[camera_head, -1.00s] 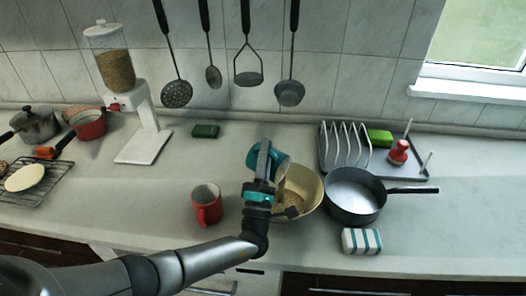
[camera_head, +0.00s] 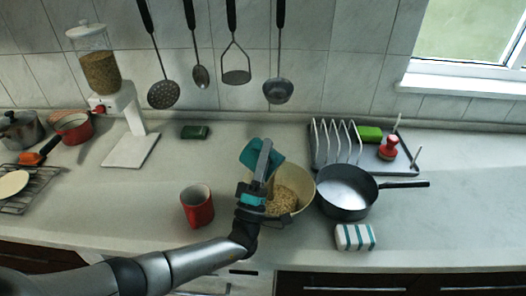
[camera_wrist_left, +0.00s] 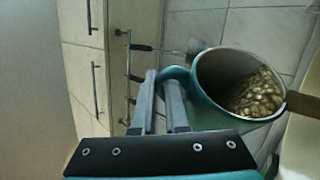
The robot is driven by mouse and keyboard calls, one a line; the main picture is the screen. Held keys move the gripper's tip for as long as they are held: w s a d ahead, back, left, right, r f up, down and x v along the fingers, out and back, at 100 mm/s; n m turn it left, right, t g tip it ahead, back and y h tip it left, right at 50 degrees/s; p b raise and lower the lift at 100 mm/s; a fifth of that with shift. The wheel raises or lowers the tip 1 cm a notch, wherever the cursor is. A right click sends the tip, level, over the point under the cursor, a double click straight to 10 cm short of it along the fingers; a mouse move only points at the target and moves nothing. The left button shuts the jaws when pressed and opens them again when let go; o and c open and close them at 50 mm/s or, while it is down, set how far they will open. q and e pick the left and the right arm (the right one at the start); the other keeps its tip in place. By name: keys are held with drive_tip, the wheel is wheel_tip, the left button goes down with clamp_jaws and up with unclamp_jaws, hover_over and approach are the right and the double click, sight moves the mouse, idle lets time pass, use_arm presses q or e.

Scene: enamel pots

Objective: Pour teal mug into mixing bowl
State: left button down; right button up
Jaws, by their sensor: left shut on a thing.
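My left gripper (camera_head: 261,165) is shut on the teal mug (camera_head: 262,153), which is tipped over the left rear side of the mixing bowl. The cream mixing bowl (camera_head: 306,186) stands on the counter with a pile of pale grain-like pieces (camera_head: 289,199) in it; my gripper hides its left part. In the left wrist view, my gripper fingers (camera_wrist_left: 161,82) are at the handle side of the teal mug (camera_wrist_left: 205,112). Pale pieces (camera_wrist_left: 258,96) show inside its mouth. A bit of the bowl (camera_wrist_left: 303,145) shows at the right edge. My right gripper is not in view.
A red mug (camera_head: 197,208) stands left of the bowl, and a dark pan (camera_head: 345,206) is close on its right. A striped sponge (camera_head: 355,237) lies in front of the pan. A dish rack (camera_head: 340,148) is behind. Utensils hang above.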

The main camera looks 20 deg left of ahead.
use_arm(q)
drive_tip(key=shift+s+d+m+h+b, duration=0.15)
drive_tip(key=shift+d+m+h, duration=0.2)
drive_tip(key=shift+m+h, duration=0.55)
drive_tip(key=shift+d+m+h+b, duration=0.15)
drive_tip(key=shift+d+m+h, duration=0.2)
drive_tip(key=shift+m+h, duration=0.5)
drive_tip(key=shift+s+d+m+h+b, duration=0.15)
drive_tip(key=shift+d+m+h, duration=0.2)
drive_tip(key=shift+m+h, duration=0.5)
drive_tip(key=shift+w+y, duration=0.1)
drive_tip(key=shift+y, duration=0.2)
drive_tip(key=n+y, duration=0.2)
drive_tip(key=n, duration=0.1)
drive_tip(key=r+n+y+p, duration=0.1)
drive_tip(key=n+y, duration=0.2)
drive_tip(key=n+y+p, duration=0.1)
drive_tip(key=n+y, duration=0.2)
drive_tip(key=shift+r+g, duration=0.2)
drive_tip(key=shift+g, duration=0.2)
drive_tip(key=shift+n+g+y, duration=0.3)
drive_tip(key=shift+n+y, duration=0.2)
drive_tip(key=shift+n, duration=0.2)
drive_tip(key=shift+f, duration=0.1)
